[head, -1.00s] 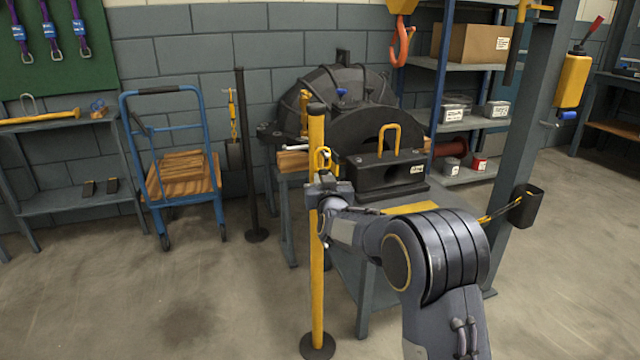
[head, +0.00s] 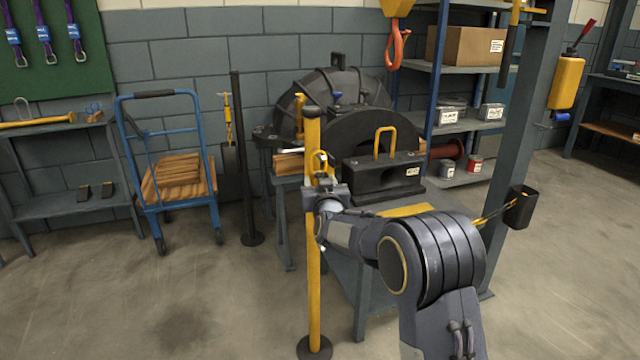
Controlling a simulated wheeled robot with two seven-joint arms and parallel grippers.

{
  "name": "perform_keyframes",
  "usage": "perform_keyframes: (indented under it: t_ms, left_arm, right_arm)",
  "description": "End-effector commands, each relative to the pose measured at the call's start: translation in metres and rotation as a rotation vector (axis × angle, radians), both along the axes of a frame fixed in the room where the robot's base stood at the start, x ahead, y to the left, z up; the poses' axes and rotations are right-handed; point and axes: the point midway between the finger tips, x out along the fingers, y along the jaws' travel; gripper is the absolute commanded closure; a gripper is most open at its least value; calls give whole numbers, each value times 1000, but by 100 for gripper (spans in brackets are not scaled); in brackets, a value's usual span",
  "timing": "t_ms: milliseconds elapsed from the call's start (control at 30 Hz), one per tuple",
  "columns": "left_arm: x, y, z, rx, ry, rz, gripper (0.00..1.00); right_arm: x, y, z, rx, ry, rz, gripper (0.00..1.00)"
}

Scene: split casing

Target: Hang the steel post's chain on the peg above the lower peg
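The yellow post (head: 313,270) stands upright on a round dark base. A yellow loop (head: 319,160) shows against its upper part, with a small light piece beside it. Another small light piece shows lower on the post. My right gripper (head: 325,190) is at the post just below the loop; its fingertips are too small to tell whether they hold anything. The grey steel post (head: 510,150) at right bears a black box (head: 521,207). A yellow chain (head: 492,214) runs from the box down to the left and passes behind my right arm. My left gripper is out of view.
A workbench with a large black split casing (head: 405,170) stands behind the yellow post. An orange hook (head: 397,48) hangs above. The front-left floor is clear.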

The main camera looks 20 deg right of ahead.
Motion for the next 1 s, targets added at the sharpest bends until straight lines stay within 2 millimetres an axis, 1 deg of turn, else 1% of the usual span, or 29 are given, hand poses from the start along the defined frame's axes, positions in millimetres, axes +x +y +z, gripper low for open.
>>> perform_keyframes:
  t_ms: [167,267,400,533,633,767,867,967,1000]
  left_arm:
    - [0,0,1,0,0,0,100]
    - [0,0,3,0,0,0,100]
    - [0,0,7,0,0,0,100]
    - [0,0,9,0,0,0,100]
    - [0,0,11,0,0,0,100]
    - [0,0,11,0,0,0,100]
    - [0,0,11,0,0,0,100]
    - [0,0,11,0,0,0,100]
    - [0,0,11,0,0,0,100]
  right_arm:
    - [-4,1,0,0,1,0,53]
    - [-15,3,1,1,2,1,53]
    - [-40,8,2,1,2,2,53]
    - [-60,12,1,2,1,1,53]
    - [-71,13,1,1,0,1,53]
    - [-77,14,0,0,1,0,53]
    - [-82,10,-1,22,18,5,53]
    - [-101,1,-3,97,88,30,53]
    - [-114,-3,-5,144,130,48,53]
